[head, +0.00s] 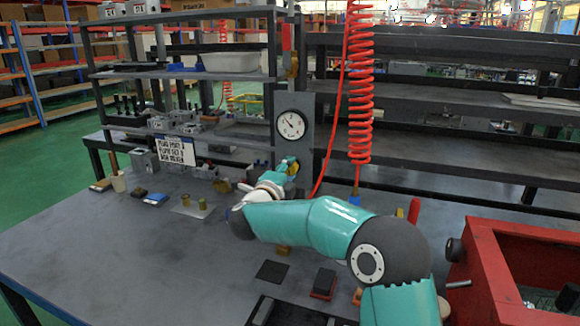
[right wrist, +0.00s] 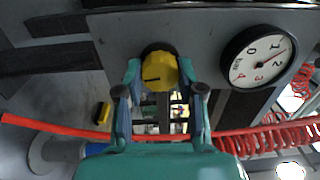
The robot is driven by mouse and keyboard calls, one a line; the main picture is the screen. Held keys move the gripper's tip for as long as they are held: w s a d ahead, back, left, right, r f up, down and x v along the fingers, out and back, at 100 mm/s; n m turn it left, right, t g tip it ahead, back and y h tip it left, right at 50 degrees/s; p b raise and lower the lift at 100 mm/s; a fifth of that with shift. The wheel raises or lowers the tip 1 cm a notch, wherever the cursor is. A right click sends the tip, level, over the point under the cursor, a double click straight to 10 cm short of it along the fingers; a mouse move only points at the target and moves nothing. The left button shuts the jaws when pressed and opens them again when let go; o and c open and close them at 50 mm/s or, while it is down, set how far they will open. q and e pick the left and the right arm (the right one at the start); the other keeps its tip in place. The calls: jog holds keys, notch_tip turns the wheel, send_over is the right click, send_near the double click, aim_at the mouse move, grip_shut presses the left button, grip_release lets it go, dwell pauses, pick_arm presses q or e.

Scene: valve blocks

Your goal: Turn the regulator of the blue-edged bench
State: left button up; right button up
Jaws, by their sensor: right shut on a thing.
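The yellow regulator knob (right wrist: 158,72) sits on a grey upright panel, with a dark mark on its face. In the head view the knob (head: 292,165) is partly hidden by my right gripper (head: 286,170), which reaches it from the front. In the right wrist view my right gripper (right wrist: 160,78) has one finger on each side of the knob and is shut on it. A round white pressure gauge (head: 291,125) is above the knob; in the right wrist view the gauge (right wrist: 257,58) is at upper right. The blue-edged bench (head: 90,260) lies below. My left gripper is not in view.
A red coiled hose (head: 360,90) hangs right of the panel, and a thin red hose (right wrist: 60,128) crosses below the knob in the right wrist view. A red bin (head: 490,260) stands at right. Small parts and a sign (head: 175,150) are left; the bench's front left is clear.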

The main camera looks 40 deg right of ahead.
jog(key=shift+w+a+f+n+t+p, duration=0.1)
jog(key=shift+n+p, duration=0.55)
jog(key=shift+n, duration=0.6)
jog(key=shift+w+a+f+n+t+p, duration=0.15)
jog(key=shift+n+p, duration=0.5)
jog(key=shift+n, duration=0.65)
jog(key=shift+s+a+f+n+t+p, duration=0.1)
jog(key=shift+n+p, duration=0.55)
jog(key=shift+n, duration=0.6)
jog(key=o, duration=1.1)
jog(key=shift+c, duration=0.2)
jog(key=shift+o, duration=0.4)
jog(key=shift+w, duration=0.1)
jog(key=shift+d+r, duration=0.15)
jog(key=shift+d, duration=0.05)
jog(key=v, duration=1.2)
jog(key=shift+a+r, duration=0.1)
jog(key=shift+r, duration=0.05)
